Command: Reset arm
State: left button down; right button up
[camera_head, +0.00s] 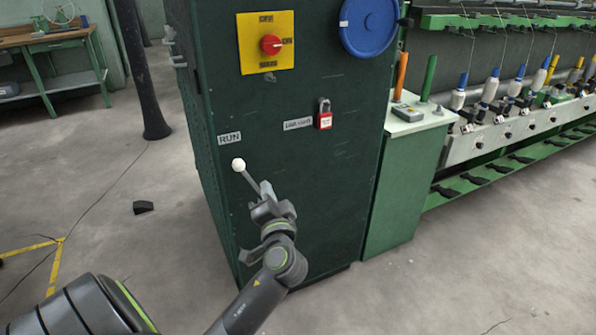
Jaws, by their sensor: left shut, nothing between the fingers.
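My left gripper (268,192) is in front of the lower part of a dark green cabinet (340,185). It is shut and empty, pointing up at the cabinet. A lever with a white ball knob (238,164) slants up and left from beside the gripper, just below the "RUN" label (229,138). The lever's lower end is hidden by the gripper; I cannot tell whether they touch. My right gripper is not in view.
A red padlock (325,118) and a yellow plate with a red rotary switch (267,43) are on the cabinet. A spinning frame with several bobbins (490,88) stands to the right. A dark block (143,207) lies on the floor at left. A column (143,70) stands behind.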

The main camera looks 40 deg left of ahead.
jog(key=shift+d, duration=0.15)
